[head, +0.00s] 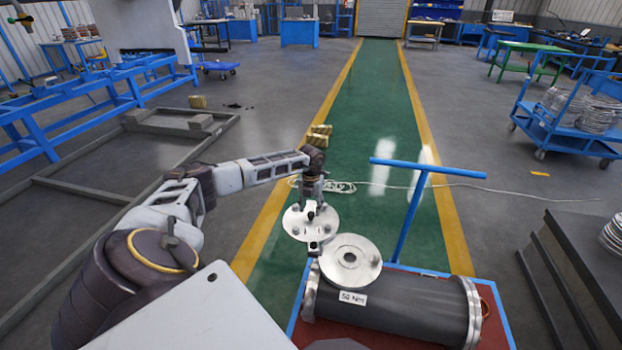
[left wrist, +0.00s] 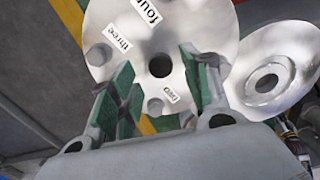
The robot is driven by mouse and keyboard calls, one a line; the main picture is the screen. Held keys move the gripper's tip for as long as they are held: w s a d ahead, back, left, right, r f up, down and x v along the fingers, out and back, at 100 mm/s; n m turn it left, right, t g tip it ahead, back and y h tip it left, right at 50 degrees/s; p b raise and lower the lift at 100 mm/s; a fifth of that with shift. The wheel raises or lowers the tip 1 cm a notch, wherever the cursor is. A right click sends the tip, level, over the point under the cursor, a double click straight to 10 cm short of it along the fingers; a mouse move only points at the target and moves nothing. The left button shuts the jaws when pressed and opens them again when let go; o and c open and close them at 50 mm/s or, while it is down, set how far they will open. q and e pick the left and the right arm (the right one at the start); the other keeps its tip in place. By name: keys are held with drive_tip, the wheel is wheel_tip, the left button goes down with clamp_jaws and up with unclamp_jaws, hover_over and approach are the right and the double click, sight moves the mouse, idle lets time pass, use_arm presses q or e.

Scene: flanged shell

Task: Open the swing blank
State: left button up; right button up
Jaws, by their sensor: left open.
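The round metal swing blank (head: 296,228) is off to the far left of the shell's top flange (head: 349,262), whose face and centre hole are uncovered. A small dark piece (head: 314,247) sits where the two discs meet. The dark grey shell (head: 395,318) lies beneath, labelled "50 Nm". My left gripper (head: 312,206) hangs over the blank, pointing down. In the left wrist view its green-padded fingers (left wrist: 160,92) are apart, with the blank (left wrist: 208,28) behind them, bearing "three" and "four" labels. Contact cannot be told. The flange also shows there (left wrist: 290,60). My right gripper is out of view.
The shell rests on a red cart with a blue rim and upright blue handle (head: 410,215). Wooden blocks (head: 320,132) lie on the floor beyond the gripper. The green floor lane (head: 380,110) ahead is mostly clear.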

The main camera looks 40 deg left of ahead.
sight(311, 213)
use_arm(q)
wheel_tip(311, 213, up, 9)
drive_tip(key=shift+f, duration=0.2)
idle(0.7)
